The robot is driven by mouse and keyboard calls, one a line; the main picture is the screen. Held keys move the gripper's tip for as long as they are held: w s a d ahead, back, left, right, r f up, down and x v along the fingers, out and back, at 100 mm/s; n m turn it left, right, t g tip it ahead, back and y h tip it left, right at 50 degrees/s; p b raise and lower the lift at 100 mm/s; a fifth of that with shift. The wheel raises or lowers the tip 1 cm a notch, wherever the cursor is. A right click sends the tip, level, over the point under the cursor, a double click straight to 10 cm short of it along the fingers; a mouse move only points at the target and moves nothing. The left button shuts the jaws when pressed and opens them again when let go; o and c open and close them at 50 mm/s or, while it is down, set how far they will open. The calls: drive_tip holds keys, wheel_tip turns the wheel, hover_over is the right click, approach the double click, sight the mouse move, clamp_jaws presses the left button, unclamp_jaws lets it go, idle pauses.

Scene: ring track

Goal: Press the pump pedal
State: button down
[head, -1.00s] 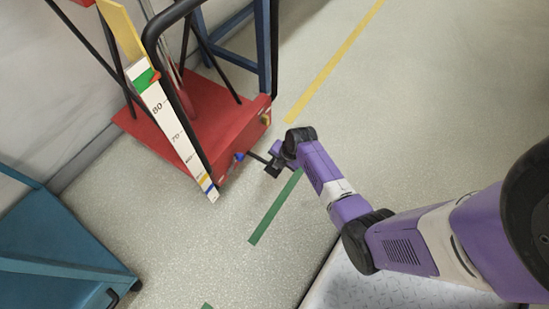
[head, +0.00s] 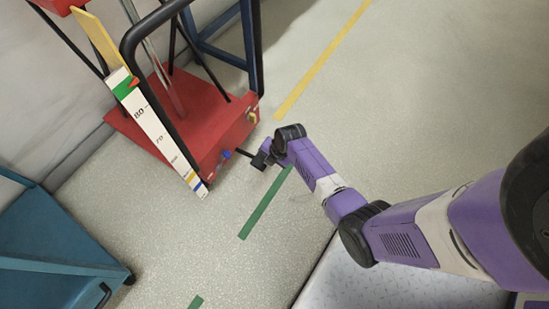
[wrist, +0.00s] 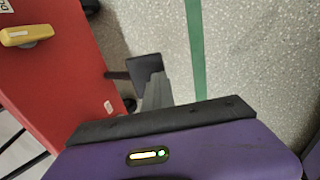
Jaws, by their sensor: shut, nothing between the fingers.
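The pump pedal, a black pad on a dark lever (head: 244,153), sticks out from the front of a red lift base (head: 160,120). In the wrist view the pedal pad (wrist: 148,66) lies just beyond my shut, empty fingers (wrist: 156,92), which overlap its near edge in the picture. I cannot tell whether they touch it. In the head view my gripper (head: 268,154) is at the pedal, its tips mostly hidden by my wrist. A white scale (head: 160,130) stands on the lift, with a red pointer (head: 132,83) at its green band.
A black handle frame (head: 128,45) rises from the lift. A teal cart (head: 50,240) stands at the lower left. Floor with green tape (head: 264,205) is clear.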

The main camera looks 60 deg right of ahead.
drive_tip(key=p+v, duration=0.4)
drive_tip(key=v, duration=0.6)
drive_tip(key=shift+s+p, duration=0.25)
drive_tip(key=shift+p, duration=0.05)
